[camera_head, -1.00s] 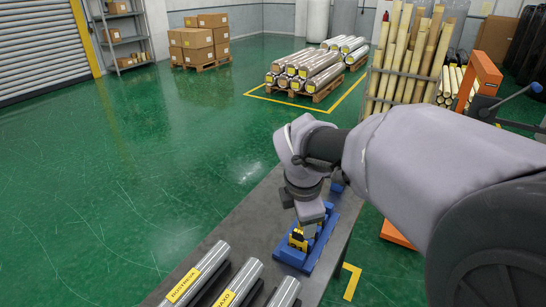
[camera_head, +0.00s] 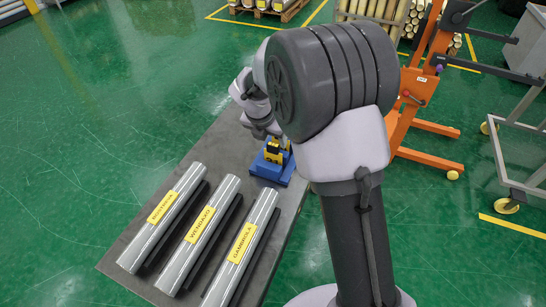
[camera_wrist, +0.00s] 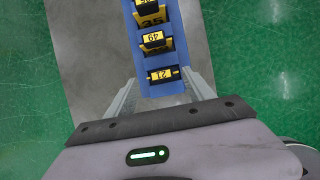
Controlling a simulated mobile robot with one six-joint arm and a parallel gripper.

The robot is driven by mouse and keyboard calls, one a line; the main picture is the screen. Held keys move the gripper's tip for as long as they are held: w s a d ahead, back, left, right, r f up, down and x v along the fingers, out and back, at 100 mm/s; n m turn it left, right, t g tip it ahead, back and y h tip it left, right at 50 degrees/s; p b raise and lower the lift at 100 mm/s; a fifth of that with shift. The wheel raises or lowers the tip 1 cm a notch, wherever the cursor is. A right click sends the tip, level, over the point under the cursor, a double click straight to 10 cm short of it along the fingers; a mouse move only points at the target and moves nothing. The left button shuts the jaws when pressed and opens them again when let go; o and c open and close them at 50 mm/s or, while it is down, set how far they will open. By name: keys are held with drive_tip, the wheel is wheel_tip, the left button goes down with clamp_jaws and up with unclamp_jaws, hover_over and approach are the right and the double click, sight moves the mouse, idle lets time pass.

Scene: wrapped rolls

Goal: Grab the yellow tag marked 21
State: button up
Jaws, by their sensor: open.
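The yellow tag marked 21 (camera_wrist: 161,75) is the nearest tag in a blue rack (camera_wrist: 173,18) in the wrist view. It has a dark edge and sits in its own slot. My gripper (camera_wrist: 160,80) is open, its two grey fingers on either side of the rack's near end, with the tag between them. I cannot tell whether the fingers touch it. A yellow tag marked 49 (camera_wrist: 153,38) sits behind it, with another further back. In the head view the blue rack (camera_head: 266,172) stands on the grey table, and my arm hides part of it.
Three wrapped silver rolls with yellow labels, a left one (camera_head: 143,239), a middle one (camera_head: 198,237) and a right one (camera_head: 241,250), lie on the grey table (camera_head: 215,137). An orange lift (camera_head: 407,112) stands to the right. Green floor is open at left.

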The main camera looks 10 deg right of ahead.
sight(273, 145)
drive_tip(key=x, duration=0.1)
drive_tip(key=b+x, duration=0.1)
drive_tip(key=x, duration=0.1)
drive_tip(key=shift+s+f, duration=0.15)
drive_tip(key=shift+f, duration=0.2)
drive_tip(key=shift+r, duration=0.15)
clamp_jaws()
